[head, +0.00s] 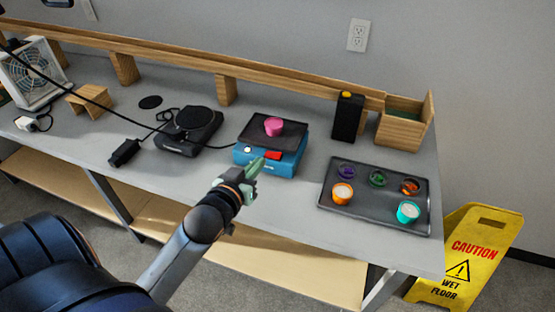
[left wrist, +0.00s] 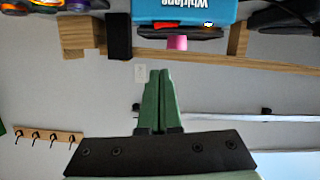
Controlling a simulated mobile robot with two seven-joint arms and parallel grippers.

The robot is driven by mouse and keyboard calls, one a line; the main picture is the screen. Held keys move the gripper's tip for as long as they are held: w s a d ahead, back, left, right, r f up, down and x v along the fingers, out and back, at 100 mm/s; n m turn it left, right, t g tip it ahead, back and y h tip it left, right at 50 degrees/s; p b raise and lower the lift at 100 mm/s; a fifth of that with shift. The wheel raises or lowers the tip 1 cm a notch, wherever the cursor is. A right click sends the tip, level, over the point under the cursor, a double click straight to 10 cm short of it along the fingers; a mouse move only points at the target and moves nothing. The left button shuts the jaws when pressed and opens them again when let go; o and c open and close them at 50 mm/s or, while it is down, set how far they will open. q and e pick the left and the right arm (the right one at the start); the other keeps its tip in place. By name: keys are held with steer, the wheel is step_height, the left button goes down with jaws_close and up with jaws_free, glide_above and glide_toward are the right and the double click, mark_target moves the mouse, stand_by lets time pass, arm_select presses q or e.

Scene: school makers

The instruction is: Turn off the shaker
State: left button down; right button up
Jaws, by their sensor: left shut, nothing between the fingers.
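The shaker (head: 268,168) is a blue box with a black top plate (head: 252,128), standing on the grey bench. A pink cup (head: 273,127) sits on the plate. Its front has a red switch (head: 273,155) and a small white knob (head: 248,149). In the left wrist view the shaker (left wrist: 185,12) appears upside down at the top, with the red switch (left wrist: 165,25) and pink cup (left wrist: 177,43). My left gripper (head: 257,164) has green fingers, shut and empty, in front of the shaker near the switch. Contact cannot be told. My right gripper is not in view.
A black tray (head: 335,203) with several small colored pots lies to the right. A black device (head: 188,142) with a round top and cables is to the left. A black box (head: 347,118) and wooden bin (head: 402,131) stand behind. A yellow wet-floor sign (head: 470,255) stands beside the bench.

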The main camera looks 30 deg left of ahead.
arm_select(q)
steer(key=shift+a+r, duration=0.25)
steer(key=shift+r, duration=0.2)
steer(key=shift+w, duration=0.15)
glide_above(273, 155)
steer(key=s, duration=0.2)
step_height(273, 155, down, 2)
steer(key=f, duration=0.2)
steer(key=d+f, duration=0.1)
steer(key=f, duration=0.1)
steer(key=shift+w+d+f+b, duration=0.15)
steer(key=shift+d+f+b, duration=0.05)
steer(key=shift+f+b, duration=0.1)
